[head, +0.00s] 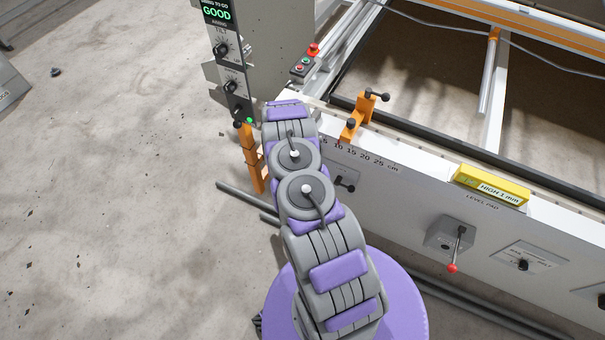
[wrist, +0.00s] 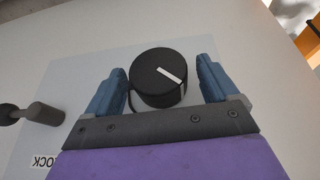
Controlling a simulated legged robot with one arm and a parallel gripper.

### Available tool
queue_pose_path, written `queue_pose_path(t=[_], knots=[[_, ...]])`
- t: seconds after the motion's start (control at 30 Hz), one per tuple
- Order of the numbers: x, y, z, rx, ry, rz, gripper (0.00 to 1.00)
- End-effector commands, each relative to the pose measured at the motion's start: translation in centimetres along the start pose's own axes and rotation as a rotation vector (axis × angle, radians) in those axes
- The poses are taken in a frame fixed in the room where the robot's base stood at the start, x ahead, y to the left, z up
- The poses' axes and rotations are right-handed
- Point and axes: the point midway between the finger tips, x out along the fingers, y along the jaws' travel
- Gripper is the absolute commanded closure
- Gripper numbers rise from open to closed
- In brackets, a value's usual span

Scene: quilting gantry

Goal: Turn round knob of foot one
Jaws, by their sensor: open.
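A round black knob (wrist: 158,78) with a white pointer line shows in the wrist view on a pale panel. The pointer slants toward the lower right of that picture. My gripper (wrist: 163,68) is open, with one blue finger on each side of the knob. The left finger is very near the knob's side; I cannot tell whether it touches. A wider gap shows at the right finger. In the head view my arm hides this knob and my gripper.
A dark lever handle (wrist: 38,114) stands left of the knob, near an upside-down "LOCK" label (wrist: 46,161). In the head view an orange clamp (head: 352,125), a yellow level display (head: 491,186) and a red-tipped lever (head: 455,250) are on the white beam. Floor at left is mostly clear.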

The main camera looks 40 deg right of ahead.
Motion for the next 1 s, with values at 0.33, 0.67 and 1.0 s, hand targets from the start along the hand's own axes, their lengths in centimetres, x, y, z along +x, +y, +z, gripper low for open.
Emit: queue_pose_path(t=[0.33,0.67,1.0], knots=[[0.88,-0.02,0.03,0.000,-0.001,-0.001,0.13],[0.88,-0.01,0.02,0.000,-0.001,0.000,0.36],[0.88,-0.06,0.03,0.000,-0.001,-0.001,0.64]])
